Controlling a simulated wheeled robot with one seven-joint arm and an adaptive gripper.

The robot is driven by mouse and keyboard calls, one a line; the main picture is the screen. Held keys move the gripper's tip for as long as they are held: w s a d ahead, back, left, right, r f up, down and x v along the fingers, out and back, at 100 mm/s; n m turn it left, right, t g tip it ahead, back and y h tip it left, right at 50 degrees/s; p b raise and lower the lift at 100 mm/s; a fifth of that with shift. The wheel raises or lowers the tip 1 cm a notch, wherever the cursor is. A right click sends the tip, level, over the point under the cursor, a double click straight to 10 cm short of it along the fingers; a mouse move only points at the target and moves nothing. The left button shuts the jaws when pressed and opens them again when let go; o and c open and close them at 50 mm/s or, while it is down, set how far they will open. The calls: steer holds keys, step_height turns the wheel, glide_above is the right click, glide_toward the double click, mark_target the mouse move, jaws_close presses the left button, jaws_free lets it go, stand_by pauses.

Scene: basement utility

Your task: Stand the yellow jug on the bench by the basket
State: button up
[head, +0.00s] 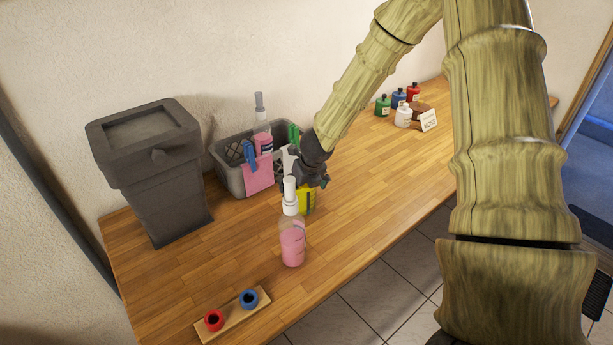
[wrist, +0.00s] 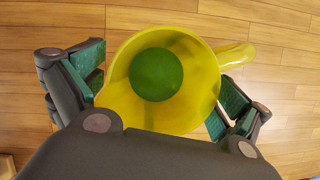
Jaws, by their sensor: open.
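The yellow jug (head: 307,201) stands on the wooden bench (head: 365,190), just right of the grey basket (head: 233,176) and partly hidden behind a pink spray bottle in the head view. The wrist view looks down into the jug (wrist: 205,100); a round green shape shows inside it and its handle points right. My gripper (head: 318,180) is over the jug. In the wrist view my gripper (wrist: 160,90) is open, with one green-padded finger on each side of the jug. I cannot tell whether the pads touch it.
The pink spray bottle (head: 292,243) stands close in front of the jug. A dark grey bin (head: 150,170) stands left of the basket. A wooden holder (head: 233,315) with red and blue cups lies at the front. Small bottles (head: 403,116) stand far back. The bench's right middle is clear.

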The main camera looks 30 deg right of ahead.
steer(key=p+v, duration=0.2)
steer(key=v, duration=0.9)
steer(key=shift+r, duration=0.2)
steer(key=shift+s, duration=0.15)
steer(key=shift+s+f, duration=0.1)
